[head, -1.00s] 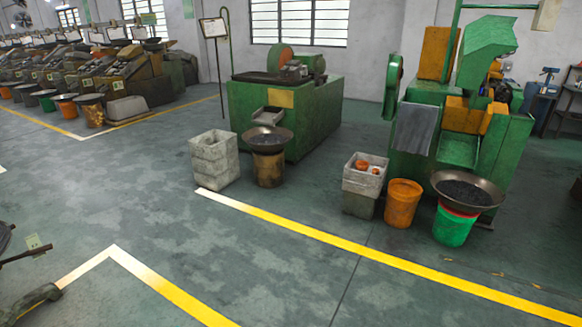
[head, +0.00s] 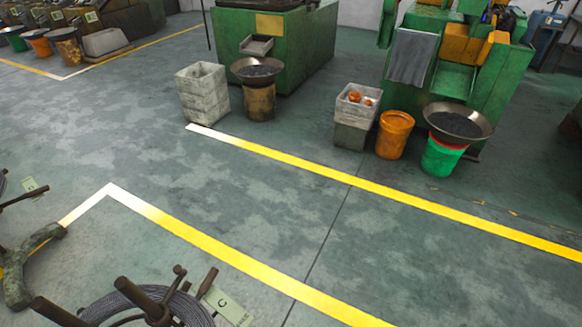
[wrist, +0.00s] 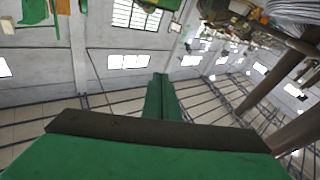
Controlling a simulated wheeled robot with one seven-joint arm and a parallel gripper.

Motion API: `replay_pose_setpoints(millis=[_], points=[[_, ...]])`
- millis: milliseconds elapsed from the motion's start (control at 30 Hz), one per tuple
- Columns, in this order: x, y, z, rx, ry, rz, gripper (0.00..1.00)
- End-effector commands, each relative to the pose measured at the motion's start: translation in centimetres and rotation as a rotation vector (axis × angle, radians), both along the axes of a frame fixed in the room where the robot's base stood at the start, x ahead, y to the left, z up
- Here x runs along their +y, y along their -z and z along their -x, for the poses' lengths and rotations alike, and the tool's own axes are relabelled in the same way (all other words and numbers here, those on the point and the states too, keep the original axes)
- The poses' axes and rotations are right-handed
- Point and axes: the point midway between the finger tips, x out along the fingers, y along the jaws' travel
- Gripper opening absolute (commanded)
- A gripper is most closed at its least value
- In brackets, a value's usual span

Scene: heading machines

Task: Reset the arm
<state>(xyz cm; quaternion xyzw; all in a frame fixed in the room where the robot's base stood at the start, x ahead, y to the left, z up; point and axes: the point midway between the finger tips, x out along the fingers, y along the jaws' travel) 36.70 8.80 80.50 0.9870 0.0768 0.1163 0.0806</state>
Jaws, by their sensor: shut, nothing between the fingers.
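My gripper (wrist: 160,80) shows in the wrist view. Its two narrow green fingers lie together above a dark bar and a green body at the bottom. They are shut with nothing seen between them. The wrist view looks past the fingers at walls, windows and the roof, which appear turned over. My gripper and arm do not show in the head view.
In the head view, green machines (head: 310,50) stand at the back. A grey crate (head: 202,95), an orange bucket (head: 395,134) and a wide pan (head: 458,123) stand before them. A wire coil (head: 150,305) is near at lower left. The middle floor is open.

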Motion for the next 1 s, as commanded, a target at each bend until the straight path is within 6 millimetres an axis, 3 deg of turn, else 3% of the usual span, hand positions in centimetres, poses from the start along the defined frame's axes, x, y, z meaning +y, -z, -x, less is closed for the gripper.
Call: replay_pose_setpoints(millis=[33,200,500,700,1000], points=[[-1.1,-0.2,1.6,0.044,0.019,-0.01,0.0],[-4.1,-1.5,5.8,0.181,0.074,-0.051,0.0],[-7.8,-4.9,11.8,0.393,0.153,-0.118,0.0],[-8.7,-6.2,13.4,0.46,0.174,-0.139,0.0],[-8.8,-6.4,13.6,0.468,0.177,-0.142,0.0]])
